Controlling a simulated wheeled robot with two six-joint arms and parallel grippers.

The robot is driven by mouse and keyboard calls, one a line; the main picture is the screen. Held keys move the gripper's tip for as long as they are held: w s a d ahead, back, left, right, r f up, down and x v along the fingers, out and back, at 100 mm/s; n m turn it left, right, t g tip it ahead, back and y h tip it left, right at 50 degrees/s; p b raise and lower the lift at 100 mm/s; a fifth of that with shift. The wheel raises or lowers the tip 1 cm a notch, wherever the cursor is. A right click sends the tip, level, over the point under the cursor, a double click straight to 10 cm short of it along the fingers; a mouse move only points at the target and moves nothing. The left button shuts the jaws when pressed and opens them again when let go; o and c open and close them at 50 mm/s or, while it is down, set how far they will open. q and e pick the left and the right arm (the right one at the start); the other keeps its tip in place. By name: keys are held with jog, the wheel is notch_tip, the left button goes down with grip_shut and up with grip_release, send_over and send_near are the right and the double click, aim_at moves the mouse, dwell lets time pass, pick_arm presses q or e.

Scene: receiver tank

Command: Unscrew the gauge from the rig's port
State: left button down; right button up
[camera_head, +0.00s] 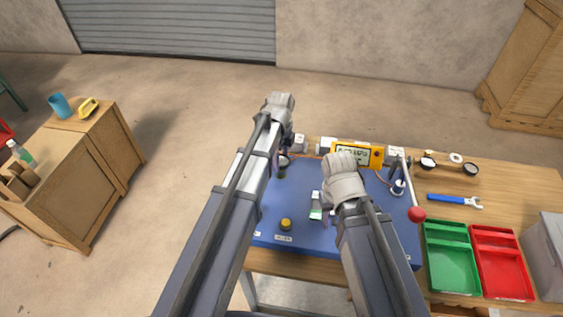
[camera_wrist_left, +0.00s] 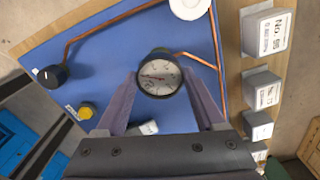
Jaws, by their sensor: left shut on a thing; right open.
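The gauge (camera_wrist_left: 159,77) has a round white dial with a dark rim. In the left wrist view it sits between the two fingers of my left gripper (camera_wrist_left: 160,82), which is shut on it. In the head view the gauge (camera_head: 283,160) shows at the rig's back left, beneath my left gripper (camera_head: 281,153). The rig's blue board (camera_head: 262,222) carries copper pipes (camera_wrist_left: 113,28). The port under the gauge is hidden. My right gripper (camera_head: 328,205) is open over the middle of the board, its fingers partly hidden by my wrist.
A yellow knob (camera_head: 286,224) stands at the board's front left. A red-ended lever (camera_head: 416,214) rises at its right. A blue wrench (camera_head: 454,200), loose gauges (camera_head: 428,163), a green tray (camera_head: 450,262) and a red tray (camera_head: 502,265) occupy the bench's right side. White labelled blocks (camera_wrist_left: 266,32) line the back edge.

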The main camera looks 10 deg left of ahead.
pick_arm(q)
grip_release()
jog(key=shift+f, duration=0.1)
jog(key=m, duration=0.6)
jog(key=shift+m, duration=0.4)
jog(key=m, duration=0.5)
grip_shut()
dwell(0.4)
